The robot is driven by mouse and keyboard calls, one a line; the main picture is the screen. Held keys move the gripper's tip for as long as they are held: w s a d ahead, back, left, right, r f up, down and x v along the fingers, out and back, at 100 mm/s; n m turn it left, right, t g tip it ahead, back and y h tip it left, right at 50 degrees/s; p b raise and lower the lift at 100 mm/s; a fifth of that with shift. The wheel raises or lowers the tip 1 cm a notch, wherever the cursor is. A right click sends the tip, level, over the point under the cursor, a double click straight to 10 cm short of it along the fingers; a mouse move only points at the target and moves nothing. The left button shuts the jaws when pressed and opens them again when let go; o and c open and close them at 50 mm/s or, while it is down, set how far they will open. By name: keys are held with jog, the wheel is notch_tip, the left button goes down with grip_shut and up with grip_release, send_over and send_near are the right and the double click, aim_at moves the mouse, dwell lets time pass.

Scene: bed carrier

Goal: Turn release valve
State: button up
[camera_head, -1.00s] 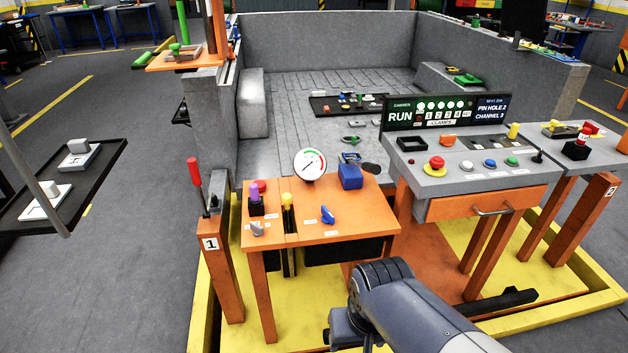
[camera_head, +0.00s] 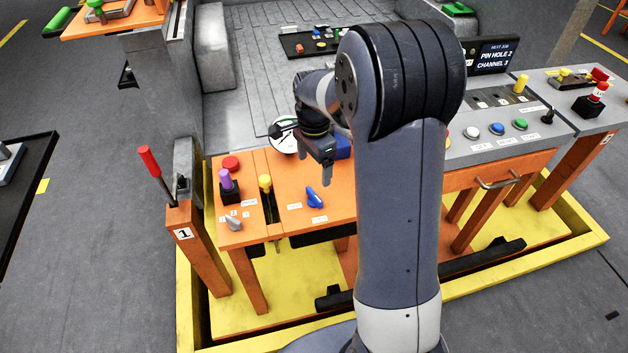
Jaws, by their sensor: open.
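A small blue turn handle (camera_head: 314,197), which looks like the release valve, sits on the orange table (camera_head: 284,222) between small white labels too small to read. It lies slanted on the table top. My gripper (camera_head: 326,176) is open, points downward and is empty. It appears above and slightly right of the blue handle in the picture, apart from it. A round white gauge (camera_head: 284,140) stands behind my gripper and is partly covered by it. A blue block (camera_head: 344,147) behind my gripper is also partly hidden.
Left on the table are a yellow-topped lever (camera_head: 265,184) in a slot, a purple knob (camera_head: 225,178), a red button (camera_head: 231,163) and a grey knob (camera_head: 234,223). A red-handled lever (camera_head: 150,162) stands farther left. My arm hides part of the grey control panel (camera_head: 480,155).

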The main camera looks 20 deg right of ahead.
aim_at(314, 194)
notch_tip(314, 194, down, 10)
jog(key=shift+f+b, duration=0.2)
jog(key=shift+b, duration=0.1)
jog(key=c, duration=1)
